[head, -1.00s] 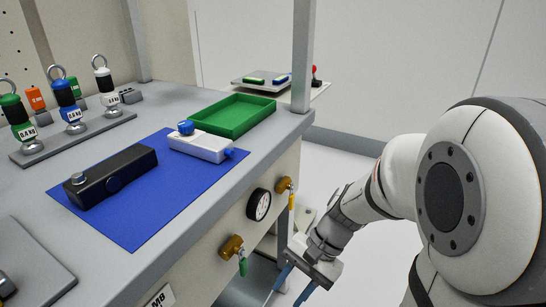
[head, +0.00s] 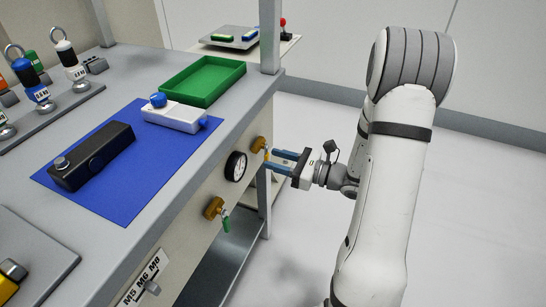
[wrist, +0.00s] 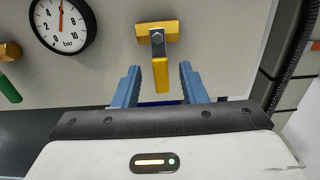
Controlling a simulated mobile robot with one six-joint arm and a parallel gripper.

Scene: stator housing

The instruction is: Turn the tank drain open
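A brass valve with a yellow lever (head: 266,153) is on the bench's front panel, right of the gauge. In the wrist view the yellow lever (wrist: 161,76) hangs down from its brass body (wrist: 157,30). A second brass valve (head: 214,207) with a green lever (head: 226,224) sits left of the gauge. No label shows which one is the tank drain. My gripper (head: 273,158) is open and faces the yellow lever. In the wrist view the lever appears between the two blue fingers, with a gap on each side and no visible contact.
A pressure gauge (head: 236,166) is close on the left of the yellow valve; its needle points up. A bench post (head: 270,40) rises above the right corner. A green tray (head: 203,80) and a blue mat (head: 115,195) lie on top. The floor right is free.

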